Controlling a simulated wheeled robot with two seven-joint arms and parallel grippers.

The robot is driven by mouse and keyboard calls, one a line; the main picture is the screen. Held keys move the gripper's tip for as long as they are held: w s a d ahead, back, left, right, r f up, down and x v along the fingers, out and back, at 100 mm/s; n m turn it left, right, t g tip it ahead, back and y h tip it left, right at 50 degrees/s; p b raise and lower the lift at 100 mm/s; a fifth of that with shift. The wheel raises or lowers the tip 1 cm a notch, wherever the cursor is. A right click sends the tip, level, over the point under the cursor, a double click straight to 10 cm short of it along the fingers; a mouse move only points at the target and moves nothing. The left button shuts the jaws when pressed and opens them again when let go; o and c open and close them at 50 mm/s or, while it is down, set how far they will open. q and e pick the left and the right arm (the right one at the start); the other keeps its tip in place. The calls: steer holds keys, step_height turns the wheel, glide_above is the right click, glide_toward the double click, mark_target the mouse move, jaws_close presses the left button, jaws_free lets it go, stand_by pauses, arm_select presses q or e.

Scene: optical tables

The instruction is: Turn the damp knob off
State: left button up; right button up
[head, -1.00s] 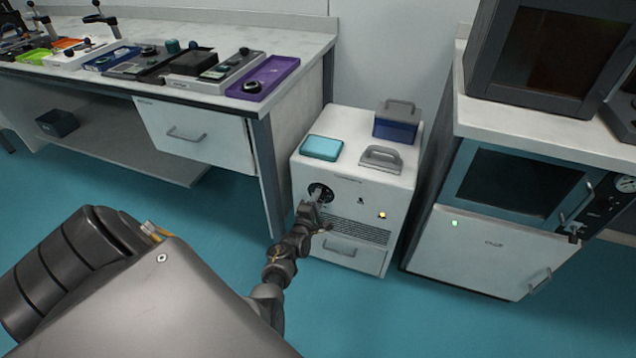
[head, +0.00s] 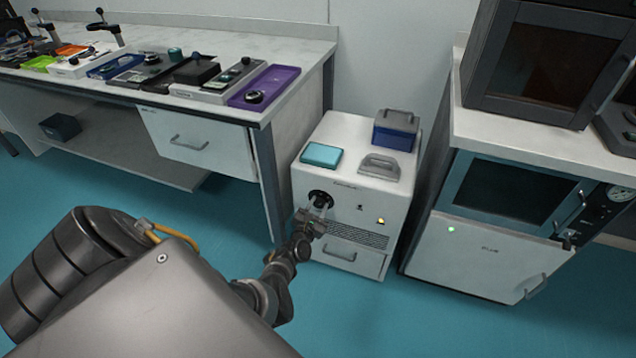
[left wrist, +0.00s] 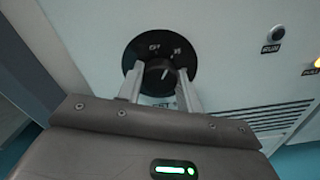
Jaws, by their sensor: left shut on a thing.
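The damp knob (left wrist: 160,74) is a dark round knob with a pale pointer line, on a black dial plate (left wrist: 185,55) with markings. It is on the front of a white cabinet (head: 345,170), where the dial also shows in the head view (head: 320,197). My left gripper (left wrist: 160,88) reaches the dial from the front, with one finger on each side of the knob, shut on it. In the head view the gripper (head: 314,215) covers the lower part of the dial. The pointer tilts slightly right of straight up in the wrist view. My right gripper is not in view.
A lit yellow lamp (head: 381,221) and a small dark button (head: 360,208) sit right of the dial. A teal box (head: 321,155), a grey handled piece (head: 380,166) and a blue box (head: 394,133) stand on top. Benches flank the cabinet.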

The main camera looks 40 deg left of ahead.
arm_select(q)
steer(key=n, duration=0.3)
steer(key=shift+n+p, duration=0.3)
steer(key=shift+n, duration=1.4)
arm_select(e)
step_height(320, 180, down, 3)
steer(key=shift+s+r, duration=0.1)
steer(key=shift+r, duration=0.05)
arm_select(q)
steer(key=shift+n, duration=0.3)
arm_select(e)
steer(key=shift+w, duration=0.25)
arm_select(q)
steer(key=o, duration=1)
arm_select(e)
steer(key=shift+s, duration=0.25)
